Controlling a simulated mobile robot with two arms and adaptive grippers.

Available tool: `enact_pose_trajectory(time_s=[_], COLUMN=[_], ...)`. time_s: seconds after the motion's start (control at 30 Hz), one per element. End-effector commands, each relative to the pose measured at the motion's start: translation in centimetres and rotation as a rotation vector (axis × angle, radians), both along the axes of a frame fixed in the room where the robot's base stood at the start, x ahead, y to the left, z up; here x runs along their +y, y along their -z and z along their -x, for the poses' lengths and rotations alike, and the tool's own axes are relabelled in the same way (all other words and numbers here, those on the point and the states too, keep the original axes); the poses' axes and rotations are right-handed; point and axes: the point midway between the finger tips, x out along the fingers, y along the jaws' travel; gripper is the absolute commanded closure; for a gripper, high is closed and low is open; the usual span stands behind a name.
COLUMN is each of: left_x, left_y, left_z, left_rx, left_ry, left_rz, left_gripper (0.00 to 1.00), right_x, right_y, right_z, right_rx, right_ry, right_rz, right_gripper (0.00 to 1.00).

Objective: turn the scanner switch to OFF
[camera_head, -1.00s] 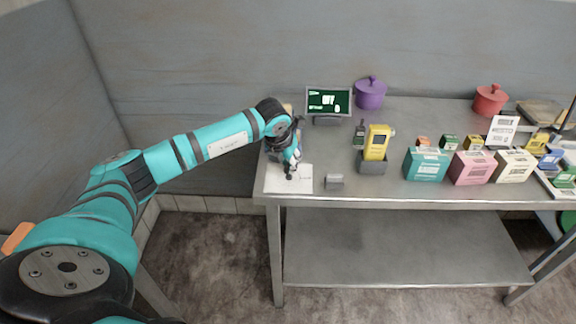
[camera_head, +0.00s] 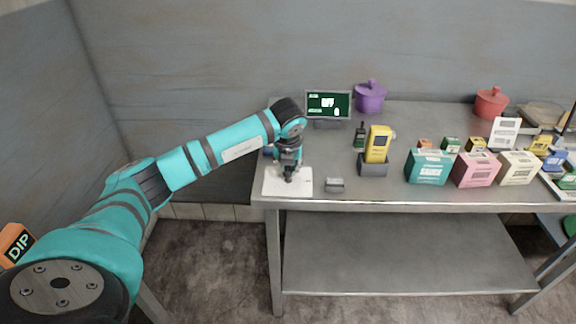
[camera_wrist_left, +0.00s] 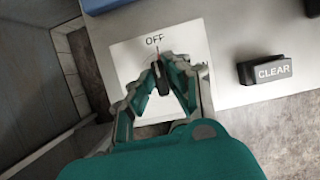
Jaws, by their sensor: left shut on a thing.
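The scanner switch is a small dark knob (camera_wrist_left: 161,78) on a white plate (camera_wrist_left: 122,62) marked OFF in the left wrist view. The plate (camera_head: 273,188) lies at the table's front left corner in the head view. My left gripper (camera_head: 290,178) points down over the plate. In the left wrist view its fingers (camera_wrist_left: 162,72) are closed around the knob, which they partly hide. The knob's far end points up toward the OFF label, close to a thin reddish line. A small display (camera_head: 328,104) behind has white characters that look like OFF.
A grey CLEAR button block (camera_wrist_left: 266,71) sits right of the plate. A yellow scanner (camera_head: 378,143) stands in a grey holder (camera_head: 372,168). Several coloured boxes (camera_head: 428,168) are farther right. A purple pot (camera_head: 369,98) and a red pot (camera_head: 491,103) stand at the back.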

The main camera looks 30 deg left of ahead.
Motion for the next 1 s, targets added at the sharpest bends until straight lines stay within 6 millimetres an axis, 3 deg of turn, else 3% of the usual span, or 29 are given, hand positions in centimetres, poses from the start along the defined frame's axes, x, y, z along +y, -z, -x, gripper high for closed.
enact_pose_trajectory(time_s=[0.23, 0.27, 0.4, 0.77, 1.0], left_x=[0.1, 0.1, 0.1, -0.1, -1.0], left_y=[-0.2, -0.2, -0.1, -0.6, -4.7], left_z=[-0.1, -0.1, -0.1, 0.1, 1.5], left_rx=[-0.005, -0.005, -0.004, -0.002, -0.006], left_ry=[-0.003, -0.003, -0.002, 0.0, 0.002], left_rz=[0.001, 0.001, 0.0, 0.0, -0.001], left_gripper=[1.0, 0.83, 0.65, 0.64, 0.64], right_x=[0.0, 0.0, 0.0, -0.3, -0.1], right_y=[0.0, 0.0, 0.0, 0.0, 0.0], right_z=[0.0, 0.0, 0.0, 0.0, 0.0], right_rx=[0.0, 0.0, 0.0, -0.001, 0.0], right_ry=[0.0, 0.0, 0.0, -0.002, -0.001], right_rz=[0.0, 0.0, 0.0, 0.003, 0.001], right_gripper=[0.22, 0.22, 0.22, 0.22, 0.22])
